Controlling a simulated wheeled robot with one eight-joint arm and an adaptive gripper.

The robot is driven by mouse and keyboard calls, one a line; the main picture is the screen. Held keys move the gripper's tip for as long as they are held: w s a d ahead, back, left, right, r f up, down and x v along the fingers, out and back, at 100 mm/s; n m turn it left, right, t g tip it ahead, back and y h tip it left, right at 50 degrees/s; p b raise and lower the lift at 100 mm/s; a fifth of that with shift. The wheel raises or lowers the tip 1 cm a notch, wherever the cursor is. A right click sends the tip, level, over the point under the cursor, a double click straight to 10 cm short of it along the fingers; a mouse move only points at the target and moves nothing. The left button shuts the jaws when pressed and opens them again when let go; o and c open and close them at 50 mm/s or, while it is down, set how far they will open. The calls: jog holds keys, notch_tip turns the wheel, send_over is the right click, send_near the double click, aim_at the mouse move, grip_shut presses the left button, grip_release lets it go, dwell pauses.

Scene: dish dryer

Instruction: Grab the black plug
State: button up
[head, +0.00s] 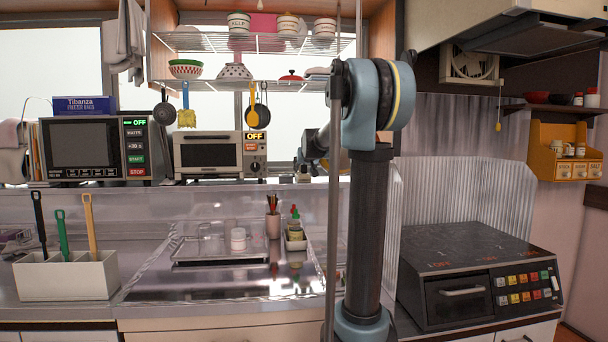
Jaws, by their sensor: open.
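I cannot make out a black plug for certain in the head view. A tall black handle (39,222) stands in a white holder (66,276) at the far left, beside a green and a yellow one, but I cannot tell whether it is a plug. My gripper (303,174) is small and partly hidden at the end of my arm, just right of the toaster oven. It is open, with nothing seen in it, and well to the right of the black handle.
A microwave (92,150) and a toaster oven (220,155) stand on the back ledge. A tray (222,262) with glasses and a cup sits on the steel counter. A black stove (465,250) stands at right. Pans and utensils hang under the wire shelves (250,84).

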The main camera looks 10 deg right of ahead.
jog(key=shift+w+f, duration=0.25)
jog(key=shift+w, duration=0.3)
grip_shut()
